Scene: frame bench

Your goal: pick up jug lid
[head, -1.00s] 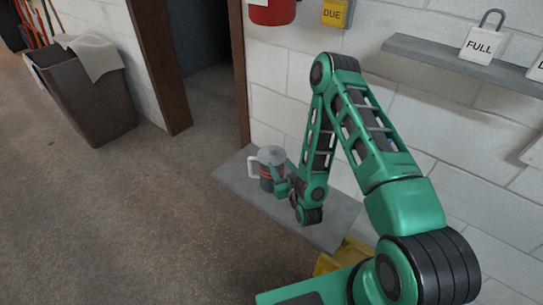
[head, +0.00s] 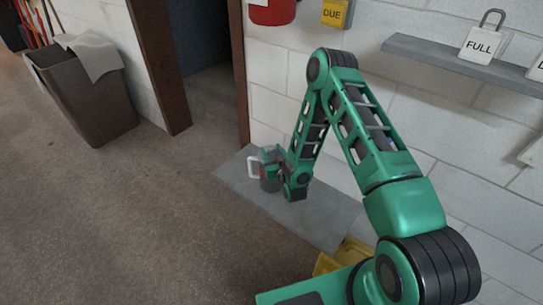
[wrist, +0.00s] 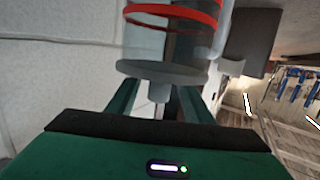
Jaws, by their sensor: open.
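The jug (head: 268,184), clear-sided with a white handle, stands on a grey slab in the head view. In the wrist view the jug (wrist: 172,40) shows upside down with red bands, and the grey disc-shaped jug lid (wrist: 163,73) is on it. A pale knob (wrist: 157,92) juts from the lid. My gripper (head: 270,153) is at the top of the jug, hiding most of the lid in the head view. In the wrist view my gripper (wrist: 158,90) is open, with one finger on each side of the knob; contact cannot be told.
The grey slab (head: 310,212) lies against the white block wall (head: 270,110). A yellow object (head: 350,250) lies at its near end, partly behind my arm. A brown bin (head: 90,100) with a cloth stands at the left. A shelf (head: 450,63) juts from the wall. The floor left of the slab is clear.

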